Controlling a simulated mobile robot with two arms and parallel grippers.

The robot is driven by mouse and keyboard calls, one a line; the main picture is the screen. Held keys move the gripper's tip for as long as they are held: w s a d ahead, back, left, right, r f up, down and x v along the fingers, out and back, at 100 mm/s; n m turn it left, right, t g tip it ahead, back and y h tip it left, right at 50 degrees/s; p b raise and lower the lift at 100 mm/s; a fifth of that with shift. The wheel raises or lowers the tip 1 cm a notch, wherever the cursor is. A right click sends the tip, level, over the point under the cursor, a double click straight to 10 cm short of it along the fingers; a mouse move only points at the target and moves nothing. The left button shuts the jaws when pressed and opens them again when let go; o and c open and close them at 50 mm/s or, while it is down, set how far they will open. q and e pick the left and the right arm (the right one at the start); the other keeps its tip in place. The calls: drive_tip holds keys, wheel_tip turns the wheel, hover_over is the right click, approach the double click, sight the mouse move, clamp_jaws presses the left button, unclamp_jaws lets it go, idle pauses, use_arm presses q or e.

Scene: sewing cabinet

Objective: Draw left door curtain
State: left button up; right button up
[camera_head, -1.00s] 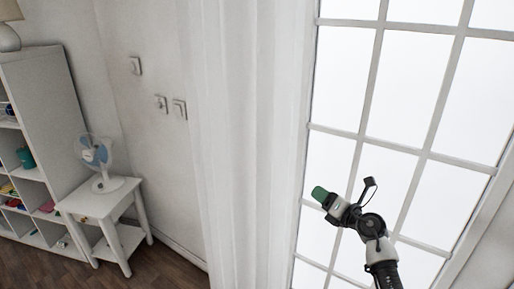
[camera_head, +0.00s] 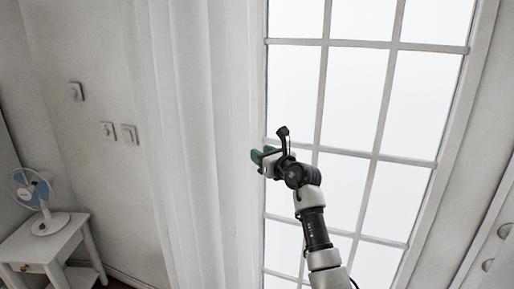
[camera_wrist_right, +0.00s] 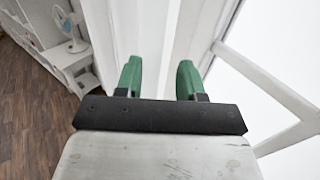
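The left door curtain (camera_head: 190,120) is white and hangs in vertical folds at the left side of the glazed door (camera_head: 350,110). My right gripper (camera_head: 262,156) is at the curtain's right edge, in front of the glass in the head view. In the right wrist view, its two green fingers (camera_wrist_right: 158,72) stand apart, with white curtain folds (camera_wrist_right: 143,25) ahead of and behind the gap. I cannot tell whether the cloth lies between the fingers or only beyond them. My left gripper is not in view.
A small white side table (camera_head: 45,245) with a fan (camera_head: 38,200) stands at the lower left. Wall switches (camera_head: 107,130) are left of the curtain. A wooden floor (camera_wrist_right: 35,110) shows in the right wrist view.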

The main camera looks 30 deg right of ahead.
drive_tip(key=shift+w, duration=1.25)
clamp_jaws()
